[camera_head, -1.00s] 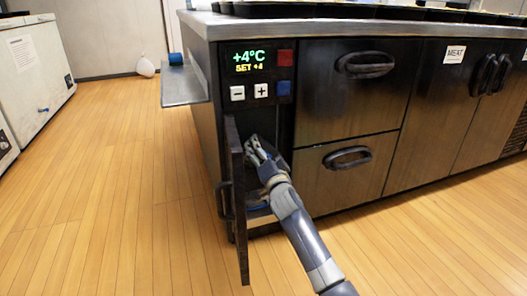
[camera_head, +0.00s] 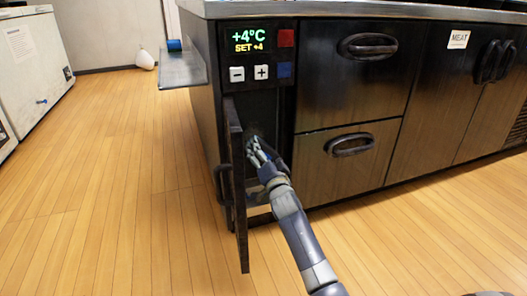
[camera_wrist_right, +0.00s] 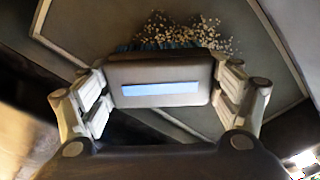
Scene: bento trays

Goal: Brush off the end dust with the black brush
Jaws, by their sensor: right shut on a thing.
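The brush (camera_wrist_right: 160,72) is a dark grey block with a pale blue stripe and blue bristles along its far edge. My right gripper (camera_head: 258,152) is inside the open compartment at the end of the counter; in the right wrist view it is shut on the brush, one finger on each side. The end dust (camera_wrist_right: 185,32) is a scatter of pale specks on a framed grey panel (camera_wrist_right: 100,22), just beyond the bristles. Whether the bristles touch the panel is hard to tell. In the head view the brush and dust are hidden. My left gripper is not in view.
A narrow dark door (camera_head: 237,190) stands open just left of my right arm. The counter (camera_head: 345,90) has drawers right of the opening and a control panel (camera_head: 258,55) above it. A metal side shelf (camera_head: 182,70) sticks out left. The wooden floor at left is clear.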

